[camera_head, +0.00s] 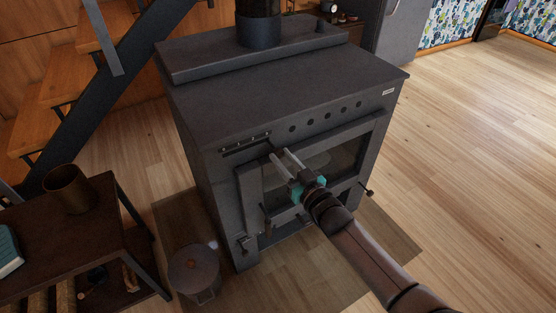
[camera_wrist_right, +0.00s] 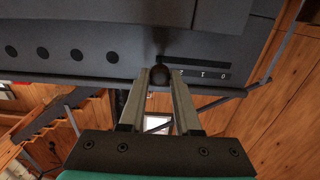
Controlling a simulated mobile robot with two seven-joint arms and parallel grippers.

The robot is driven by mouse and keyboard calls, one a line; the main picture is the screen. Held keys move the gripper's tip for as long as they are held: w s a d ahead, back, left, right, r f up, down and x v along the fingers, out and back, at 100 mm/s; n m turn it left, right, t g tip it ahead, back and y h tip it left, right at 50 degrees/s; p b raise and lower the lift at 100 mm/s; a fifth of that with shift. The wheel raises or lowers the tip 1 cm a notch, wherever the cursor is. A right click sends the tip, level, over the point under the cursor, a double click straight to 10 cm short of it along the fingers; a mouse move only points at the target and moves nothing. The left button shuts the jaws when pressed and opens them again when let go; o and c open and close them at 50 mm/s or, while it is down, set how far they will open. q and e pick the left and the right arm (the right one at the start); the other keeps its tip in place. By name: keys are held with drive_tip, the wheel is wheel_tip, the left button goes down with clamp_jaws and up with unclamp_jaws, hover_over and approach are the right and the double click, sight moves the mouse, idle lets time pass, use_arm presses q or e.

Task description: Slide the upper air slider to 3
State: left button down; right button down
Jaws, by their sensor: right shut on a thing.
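The dark grey stove (camera_head: 290,85) stands in the middle of the head view. The upper air slider's slot (camera_head: 245,143) is at the upper left of its front. In the wrist view the slot (camera_wrist_right: 195,64) runs right from the round dark knob (camera_wrist_right: 159,75), with several small marks beside it, seen upside down. The knob is at the slot's left end there, which is the right end in the head view. My right gripper (camera_head: 279,155) is shut on the knob; its fingers (camera_wrist_right: 159,78) sit on both sides. Any mark at the knob is hidden.
A row of round holes (camera_head: 325,117) lies right of the slot. The glazed door (camera_head: 250,190) is below, partly behind my right gripper. A low table (camera_head: 105,215) and a round metal container (camera_head: 194,270) stand at left. Wooden floor is free at right.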

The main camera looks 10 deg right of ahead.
drive_tip(key=shift+w+d, duration=0.1)
drive_tip(key=shift+d, duration=0.2)
drive_tip(key=c, duration=0.8)
unclamp_jaws()
drive_tip(key=shift+c, duration=0.2)
drive_tip(key=shift+o, duration=1.2)
drive_tip(key=shift+a, duration=0.1)
drive_tip(key=shift+s, duration=0.45)
use_arm(q)
drive_tip(key=s+a+f+p, duration=0.4)
drive_tip(key=s+a+f, duration=0.1)
drive_tip(key=s, duration=0.2)
drive_tip(key=shift+a+p, duration=0.35)
drive_tip(key=shift+p, duration=0.05)
use_arm(e)
drive_tip(key=v, duration=1.4)
drive_tip(key=shift+s+d, duration=0.2)
drive_tip(key=shift+d, duration=0.05)
use_arm(q)
drive_tip(key=shift+s, duration=0.1)
